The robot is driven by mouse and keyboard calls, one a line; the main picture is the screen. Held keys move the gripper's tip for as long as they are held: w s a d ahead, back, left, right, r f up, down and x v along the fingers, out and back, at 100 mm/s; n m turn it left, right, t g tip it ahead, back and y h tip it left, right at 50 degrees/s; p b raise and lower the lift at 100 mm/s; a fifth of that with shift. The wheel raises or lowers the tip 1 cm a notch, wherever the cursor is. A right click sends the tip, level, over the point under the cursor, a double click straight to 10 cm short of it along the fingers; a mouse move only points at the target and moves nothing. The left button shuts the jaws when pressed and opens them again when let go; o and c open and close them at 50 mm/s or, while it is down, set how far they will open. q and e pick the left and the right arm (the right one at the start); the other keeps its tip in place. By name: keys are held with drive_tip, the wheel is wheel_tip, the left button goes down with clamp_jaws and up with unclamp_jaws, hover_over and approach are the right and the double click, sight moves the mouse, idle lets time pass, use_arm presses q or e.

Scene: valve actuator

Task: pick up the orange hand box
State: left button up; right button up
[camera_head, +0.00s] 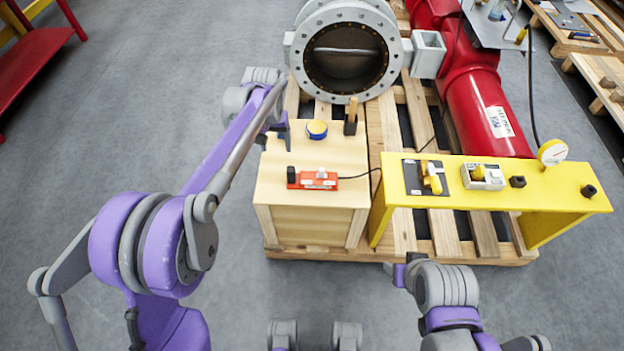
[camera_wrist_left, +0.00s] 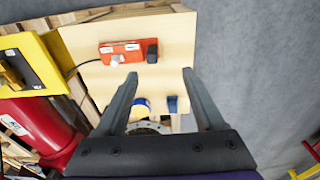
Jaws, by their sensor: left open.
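The orange hand box (camera_head: 313,180) lies flat on top of a light wooden crate (camera_head: 310,222), near its front edge. It has a white part, a black knob at its left end and a black cable at its right. In the left wrist view the orange hand box (camera_wrist_left: 125,52) lies beyond my fingertips. My left gripper (camera_head: 282,127) is at the crate's back left, behind the box and apart from it. In the left wrist view my left gripper (camera_wrist_left: 160,74) is open and empty. My right gripper (camera_head: 396,272) is low in front of the pallet, its jaws unclear.
A blue-yellow round piece (camera_head: 317,129) and a wooden-handled tool (camera_head: 351,116) stand behind the box. A yellow bench (camera_head: 545,205) with switches and a gauge is to the right. A large grey valve (camera_head: 345,50) and red pipe (camera_head: 484,105) are behind.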

use_arm(q)
drive_tip(key=g, duration=0.1)
hover_over(291, 169)
wheel_tip(291, 169, down, 6)
drive_tip(key=f, duration=0.7)
drive_tip(key=shift+w+a+f, duration=0.15)
drive_tip(key=shift+w+a, duration=0.15)
drive_tip(key=shift+w, duration=0.05)
drive_tip(key=f, duration=0.5)
drive_tip(key=shift+s+d+f, duration=0.2)
drive_tip(key=shift+s+f, duration=0.1)
clamp_jaws()
idle(0.4)
